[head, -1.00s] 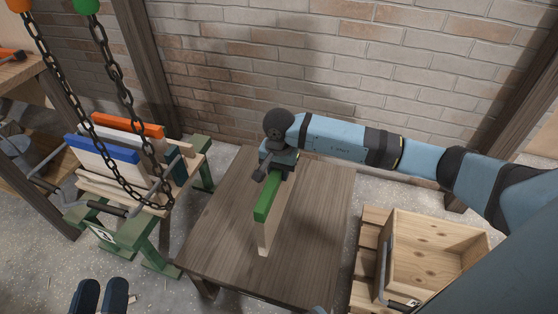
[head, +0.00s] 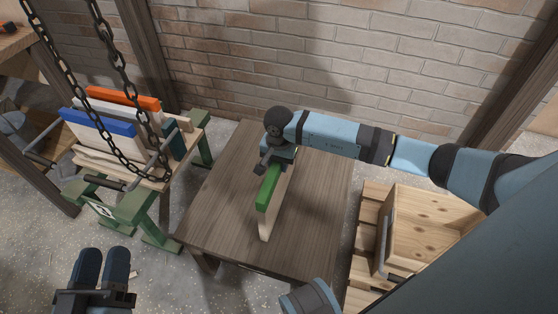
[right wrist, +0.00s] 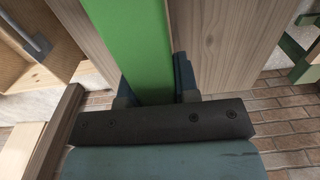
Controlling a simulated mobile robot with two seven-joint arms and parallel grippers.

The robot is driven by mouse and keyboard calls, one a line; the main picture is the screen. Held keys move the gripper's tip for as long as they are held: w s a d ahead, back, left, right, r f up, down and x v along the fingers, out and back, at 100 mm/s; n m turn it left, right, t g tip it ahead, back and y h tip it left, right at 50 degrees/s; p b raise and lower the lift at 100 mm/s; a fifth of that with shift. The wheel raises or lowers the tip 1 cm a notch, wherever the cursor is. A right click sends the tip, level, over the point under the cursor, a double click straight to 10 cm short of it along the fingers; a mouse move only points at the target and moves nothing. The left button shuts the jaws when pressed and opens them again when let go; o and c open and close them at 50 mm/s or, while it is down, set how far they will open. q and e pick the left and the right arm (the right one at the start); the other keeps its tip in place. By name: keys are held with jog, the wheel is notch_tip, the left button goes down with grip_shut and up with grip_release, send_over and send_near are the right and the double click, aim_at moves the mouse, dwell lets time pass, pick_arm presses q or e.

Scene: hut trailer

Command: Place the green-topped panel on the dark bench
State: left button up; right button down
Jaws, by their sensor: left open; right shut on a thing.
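The green-topped panel (head: 268,188) has a pale wood side and stands upright on edge over the dark bench (head: 323,195), near its middle. Its lower edge looks at or very close to the bench top; I cannot tell if it touches. My right gripper (head: 274,165) is shut on the panel's far end, from above. The right wrist view shows the green top (right wrist: 140,45) between its two dark fingers (right wrist: 152,88). My left gripper (head: 103,258) is open and empty, low at the left, away from the bench.
A green-legged stand (head: 128,212) at left holds blue, white and orange-topped panels. Chains (head: 110,75) hang in front of it. A wooden crate (head: 420,235) sits on a pallet at right. A brick wall (head: 350,70) stands behind. The bench top around the panel is clear.

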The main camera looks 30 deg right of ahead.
jog(key=c, duration=0.9)
grip_release()
jog(key=shift+f, duration=0.1)
jog(key=shift+o, duration=0.2)
